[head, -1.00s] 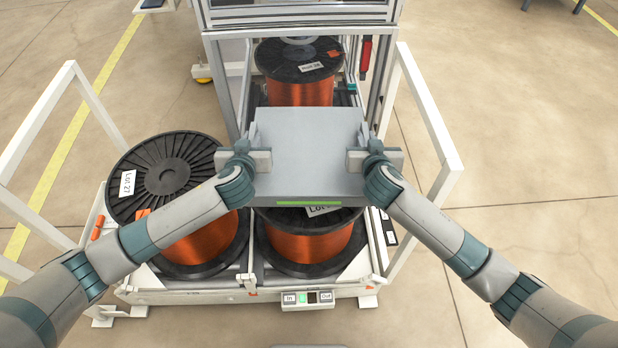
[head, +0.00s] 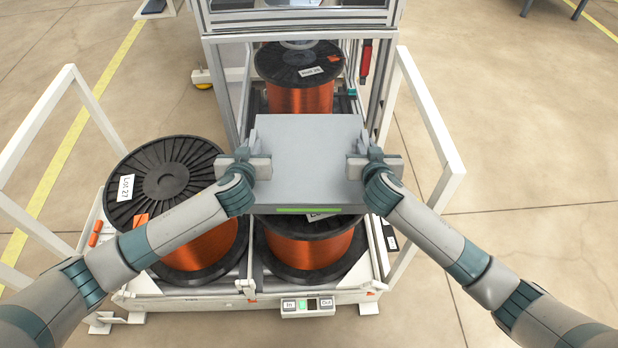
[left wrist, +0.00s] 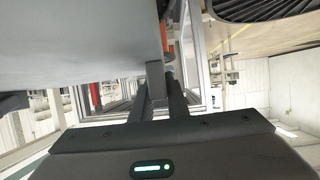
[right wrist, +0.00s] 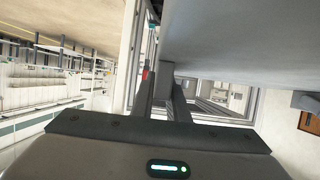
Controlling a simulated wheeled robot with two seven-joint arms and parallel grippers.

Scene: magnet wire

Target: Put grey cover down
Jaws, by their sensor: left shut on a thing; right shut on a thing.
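The grey cover (head: 308,160) is a flat box-like panel with a green strip on its near edge. It is held up between my two grippers, above the near right copper spool (head: 310,245), and hides most of that spool's top. My left gripper (head: 250,158) is shut on the cover's left side, and my right gripper (head: 364,160) is shut on its right side. In the left wrist view the cover (left wrist: 75,45) fills the upper left. In the right wrist view the cover (right wrist: 240,40) fills the upper right.
A copper spool labelled Lot 27 (head: 165,180) stands at the left, close to my left arm. Another spool (head: 300,75) stands behind, inside the machine frame (head: 215,85). White rails (head: 430,120) flank both sides. A panel with In and Out buttons (head: 308,304) is at the front.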

